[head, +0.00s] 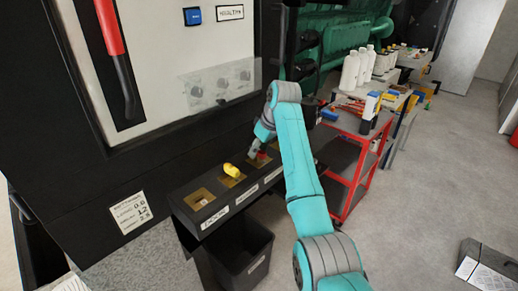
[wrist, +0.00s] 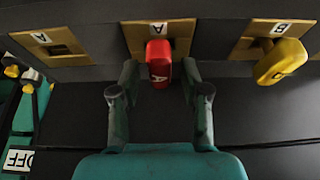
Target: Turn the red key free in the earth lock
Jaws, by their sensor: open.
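The red key (wrist: 159,62), marked A, sits in the middle brass lock plate (wrist: 180,30) in the wrist view. Its bow hangs straight down in that picture. In the head view the red key (head: 262,156) is partly hidden by my gripper (head: 255,147). In the wrist view my gripper (wrist: 160,78) is open, with one fingertip on each side of the key's lower end. Dark gaps show between the fingers and the key. I cannot tell how far the key reaches between them in depth.
A yellow key (wrist: 281,62) sits tilted in the plate at right in the wrist view. An A-marked plate (wrist: 58,47) at left holds no key. In the head view, a black bin (head: 240,262) stands below the lock ledge and a red trolley (head: 352,190) stands right of my arm.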

